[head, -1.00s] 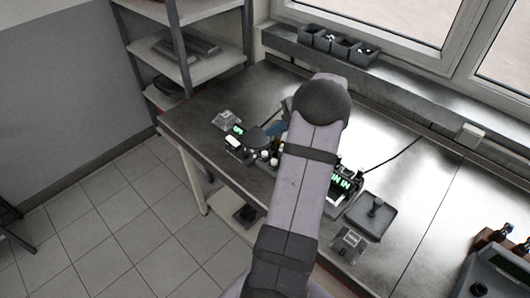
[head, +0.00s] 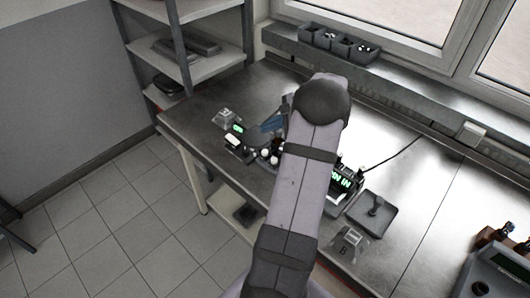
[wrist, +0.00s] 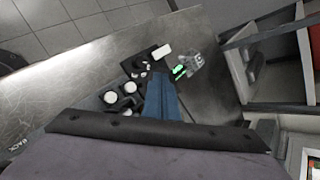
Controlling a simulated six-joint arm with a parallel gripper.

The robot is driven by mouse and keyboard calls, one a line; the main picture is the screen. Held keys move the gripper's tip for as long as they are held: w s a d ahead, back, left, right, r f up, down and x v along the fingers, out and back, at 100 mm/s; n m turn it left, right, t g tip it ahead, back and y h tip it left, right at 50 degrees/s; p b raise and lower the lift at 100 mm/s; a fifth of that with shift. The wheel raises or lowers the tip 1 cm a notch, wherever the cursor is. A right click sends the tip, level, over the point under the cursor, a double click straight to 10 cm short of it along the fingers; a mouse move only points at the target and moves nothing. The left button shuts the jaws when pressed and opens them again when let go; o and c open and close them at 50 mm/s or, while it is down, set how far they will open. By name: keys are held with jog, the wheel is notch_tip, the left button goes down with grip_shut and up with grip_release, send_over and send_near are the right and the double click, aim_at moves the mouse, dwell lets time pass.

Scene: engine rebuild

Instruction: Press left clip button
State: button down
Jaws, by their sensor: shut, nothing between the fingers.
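The left clip button is not clearly marked in either view. A small dark station on the bench carries a white block (head: 232,141) and a green lit display (head: 237,129); the wrist view also shows the white block (wrist: 162,52) and the display (wrist: 179,71). My gripper (wrist: 160,76) has blue fingers, shut and empty, pointing towards this station. Its tips appear just beside the white block and the display; I cannot tell whether they touch anything.
Round white parts in dark holders (wrist: 110,97) lie beside the fingers. A clear square piece (head: 226,117) lies behind the display. A second green display (head: 341,180) and a grey tray (head: 372,214) are right of my arm. A shelf rack (head: 190,65) stands at the left.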

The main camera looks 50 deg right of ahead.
jog(key=shift+f+b, duration=2.65)
jog(key=shift+f, duration=1.3)
jog(key=shift+f, duration=0.1)
jog(key=shift+f+b, duration=0.3)
jog(key=shift+b, duration=0.15)
jog(key=shift+f+b, duration=0.4)
jog(key=shift+f, duration=0.1)
jog(key=shift+r, duration=0.1)
jog(key=shift+r+p, duration=0.65)
jog(key=shift+r, duration=0.2)
notch_tip(320, 180, up, 5)
jog(key=p, duration=0.3)
